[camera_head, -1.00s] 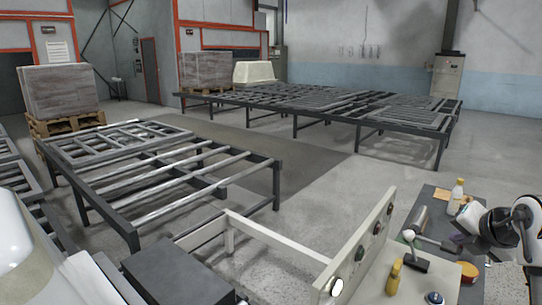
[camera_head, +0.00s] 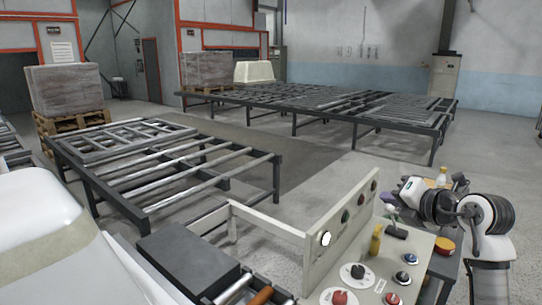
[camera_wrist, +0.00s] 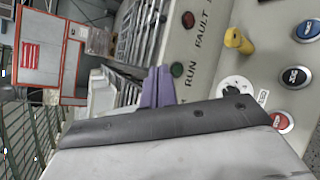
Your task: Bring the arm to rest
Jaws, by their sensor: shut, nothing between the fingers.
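My arm (camera_head: 485,215) is at the right edge of the head view, folded and raised beside the control desk. My gripper shows in the wrist view (camera_wrist: 157,88) as two purple fingers, shut with nothing between them. It points past the side of the control panel (camera_wrist: 204,62), and I see no contact. The head view does not show the fingertips clearly.
The control desk (camera_head: 382,262) carries red, blue and black buttons and a yellow object (camera_head: 375,243). Roller conveyors (camera_head: 165,170) fill the middle left. A white shell (camera_head: 45,235) is at lower left. Open floor lies behind the desk.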

